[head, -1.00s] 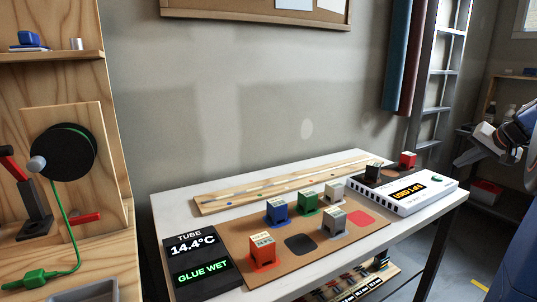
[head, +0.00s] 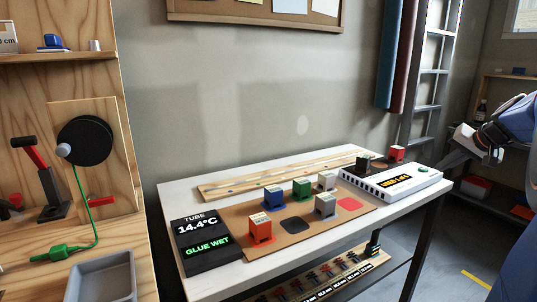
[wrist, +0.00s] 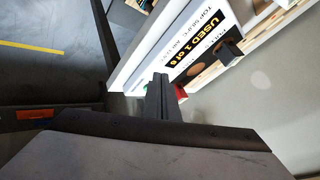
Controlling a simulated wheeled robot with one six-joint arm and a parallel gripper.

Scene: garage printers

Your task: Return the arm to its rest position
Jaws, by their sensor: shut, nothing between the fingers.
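My gripper (head: 452,156) is at the right edge of the head view, at the end of my blue arm. It hangs in the air to the right of the white device (head: 400,184) on the bench, apart from it. In the wrist view the dark fingers (wrist: 161,92) are together with nothing between them. Beyond them, the white device (wrist: 190,25) shows a display reading "USED 1 of" a last digit that is hard to read.
The white bench (head: 180,190) carries a brown board (head: 345,217) with several coloured blocks and a "GLUE WET" display (head: 207,245). A ladder (head: 430,75) stands behind. A wooden panel with a black spool (head: 86,141) and a grey tray (head: 102,277) are at left.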

